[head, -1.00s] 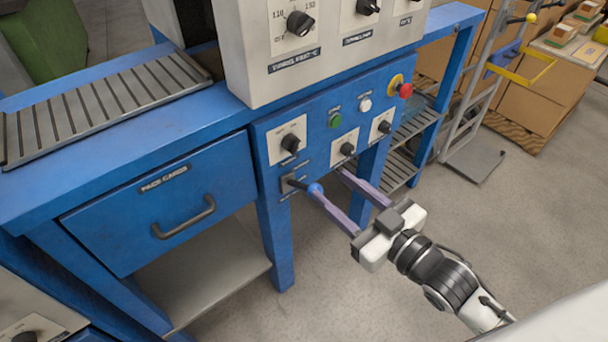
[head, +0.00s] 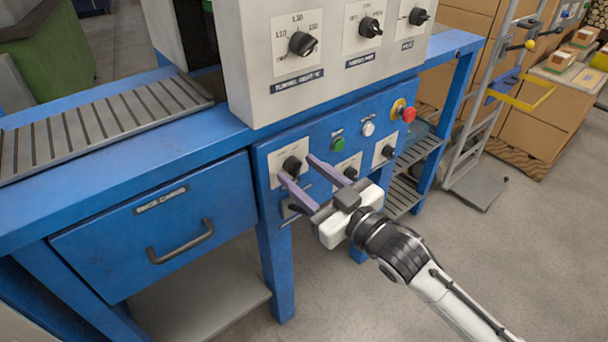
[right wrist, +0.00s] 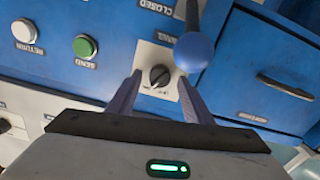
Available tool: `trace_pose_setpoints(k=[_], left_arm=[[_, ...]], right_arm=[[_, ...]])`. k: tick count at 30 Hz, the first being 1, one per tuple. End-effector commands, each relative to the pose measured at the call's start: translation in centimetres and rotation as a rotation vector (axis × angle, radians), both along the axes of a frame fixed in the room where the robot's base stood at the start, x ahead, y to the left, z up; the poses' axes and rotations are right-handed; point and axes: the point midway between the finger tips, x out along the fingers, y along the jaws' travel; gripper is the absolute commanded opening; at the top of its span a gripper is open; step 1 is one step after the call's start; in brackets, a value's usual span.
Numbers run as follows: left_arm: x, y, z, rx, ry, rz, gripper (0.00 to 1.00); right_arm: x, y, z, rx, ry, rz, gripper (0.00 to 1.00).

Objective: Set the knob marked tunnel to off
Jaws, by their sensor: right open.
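The blue front panel (head: 325,117) carries several black knobs on pale plates. The left knob (head: 292,165) is beside the tips of my right gripper (head: 299,168), which is open and reaches up from the lower right. In the right wrist view this knob (right wrist: 159,75) shows between the two open fingers (right wrist: 157,85), with no visible grip on it. Its plate lettering is too small to read, so I cannot confirm its mark or setting. The middle knob (head: 351,172) is partly behind a finger. My left gripper is not in view.
A blue ball-ended lever (right wrist: 191,52) is close to the fingers in the right wrist view. A green button (head: 338,144), a white button (head: 368,129) and a red stop button (head: 408,114) share the panel. A grey box with dials (head: 303,44) overhangs it. A drawer (head: 160,225) is at left.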

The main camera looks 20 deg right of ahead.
Motion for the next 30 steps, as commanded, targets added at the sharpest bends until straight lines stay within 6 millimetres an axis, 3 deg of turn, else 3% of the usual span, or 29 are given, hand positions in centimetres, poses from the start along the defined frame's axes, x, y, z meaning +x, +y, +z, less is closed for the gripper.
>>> trace_pose_setpoints(k=[7, 15, 30], left_arm=[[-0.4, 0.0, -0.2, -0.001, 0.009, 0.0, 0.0], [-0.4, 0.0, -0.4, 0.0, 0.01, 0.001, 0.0], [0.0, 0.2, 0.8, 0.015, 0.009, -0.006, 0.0]], right_arm=[[0.1, 0.0, 0.0, 0.0, 0.0, 0.0, 0.46], [0.1, 0.0, 0.0, 0.0, 0.0, 0.0, 0.05], [0.0, 0.0, 0.3, -0.138, -0.049, 0.0, 0.05]])
